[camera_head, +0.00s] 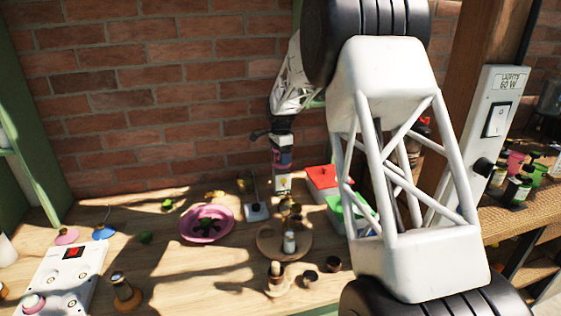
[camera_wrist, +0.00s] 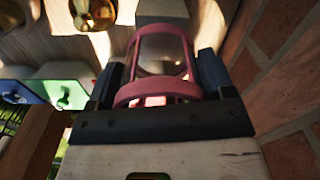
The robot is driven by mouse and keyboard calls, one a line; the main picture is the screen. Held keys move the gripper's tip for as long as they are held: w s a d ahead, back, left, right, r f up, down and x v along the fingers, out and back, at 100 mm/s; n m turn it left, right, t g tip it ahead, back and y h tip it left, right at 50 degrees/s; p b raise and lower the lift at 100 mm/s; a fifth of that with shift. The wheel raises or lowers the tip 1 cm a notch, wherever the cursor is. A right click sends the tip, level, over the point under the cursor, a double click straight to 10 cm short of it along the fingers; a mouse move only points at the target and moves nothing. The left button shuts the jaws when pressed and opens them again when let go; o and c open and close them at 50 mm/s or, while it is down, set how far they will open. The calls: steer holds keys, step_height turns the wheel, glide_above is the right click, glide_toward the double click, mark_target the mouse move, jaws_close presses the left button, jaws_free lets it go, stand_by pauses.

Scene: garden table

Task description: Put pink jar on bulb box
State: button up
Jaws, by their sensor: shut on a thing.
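The pink jar (camera_wrist: 150,92) has a pink frame with rounded, shiny glass in it. In the wrist view it sits between the two dark fingers of my gripper (camera_wrist: 160,74), which is shut on it. In the head view my gripper (camera_head: 283,154) points down near the brick wall, and the jar is mostly hidden by the fingers. A small pale box (camera_head: 283,184), seemingly the bulb box, stands upright directly below. A grey block face (camera_wrist: 163,10) shows just beyond the jar in the wrist view. I cannot tell whether jar and box touch.
A red-topped box (camera_head: 322,178) and a green box (camera_head: 345,210) stand close to the right. A white block with a thin rod (camera_head: 256,212) and a pink dish (camera_head: 207,222) lie to the left. Brass pieces and a round wooden stand (camera_head: 270,243) are in front. The brick wall is close behind.

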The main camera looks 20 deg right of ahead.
steer(key=shift+f, duration=1.2)
steer(key=shift+f, duration=0.1)
steer(key=o, duration=1)
step_height(320, 180, up, 12)
steer(key=shift+r, duration=0.1)
